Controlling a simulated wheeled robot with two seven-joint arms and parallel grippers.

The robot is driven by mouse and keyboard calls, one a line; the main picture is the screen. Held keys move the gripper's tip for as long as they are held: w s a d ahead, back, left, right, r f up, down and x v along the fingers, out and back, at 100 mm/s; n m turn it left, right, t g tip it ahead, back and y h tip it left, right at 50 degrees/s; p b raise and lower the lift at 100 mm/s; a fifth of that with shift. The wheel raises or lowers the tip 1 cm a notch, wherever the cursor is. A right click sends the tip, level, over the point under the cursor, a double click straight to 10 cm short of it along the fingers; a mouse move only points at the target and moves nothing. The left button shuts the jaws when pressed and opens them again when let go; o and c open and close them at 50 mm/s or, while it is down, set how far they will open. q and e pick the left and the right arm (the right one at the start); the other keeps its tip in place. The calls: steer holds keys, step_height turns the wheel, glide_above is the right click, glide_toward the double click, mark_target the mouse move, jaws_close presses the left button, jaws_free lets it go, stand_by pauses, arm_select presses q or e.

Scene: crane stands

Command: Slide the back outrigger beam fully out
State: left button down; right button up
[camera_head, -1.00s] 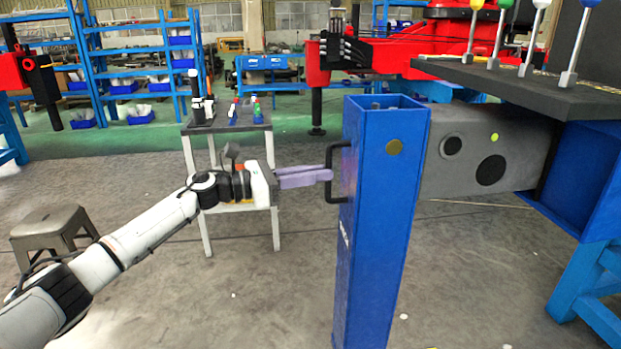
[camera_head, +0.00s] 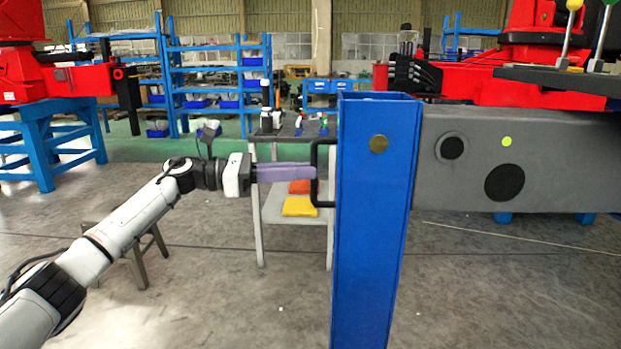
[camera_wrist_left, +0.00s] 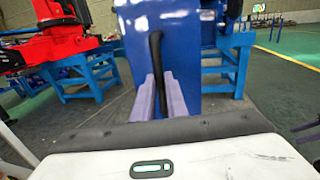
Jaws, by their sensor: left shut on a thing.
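The outrigger beam is a grey box beam (camera_head: 545,165) with black round marks and a small yellow-green dot. It runs level from the right edge to a blue upright post (camera_head: 372,225) at its left end. A black bar handle (camera_head: 318,175) is fixed to the post's left side. My left gripper (camera_head: 312,172) has its purple fingers shut on this handle. In the left wrist view the fingers (camera_wrist_left: 160,95) stand on both sides of the dark handle (camera_wrist_left: 158,70), in front of the blue post (camera_wrist_left: 190,45).
A small table (camera_head: 258,215) with items on top and colored things on its shelf stands behind my gripper. A grey stool (camera_head: 150,255) stands behind my left arm. Blue shelving and a red machine on a blue stand (camera_head: 50,150) are at the back left. The floor left of the post is open.

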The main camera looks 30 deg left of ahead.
arm_select(q)
steer(key=shift+w+a+r+t, duration=0.25)
steer(key=shift+a+r+t, duration=0.1)
steer(key=shift+r, duration=0.1)
steer(key=c, duration=2.2)
jaws_free()
steer(key=shift+o, duration=0.8)
steer(key=shift+w+f, duration=0.1)
steer(key=shift+d, duration=0.1)
steer(key=shift+f, duration=0.2)
steer(key=b+v, duration=0.1)
steer(key=v, duration=0.9)
steer(key=shift+r, duration=0.3)
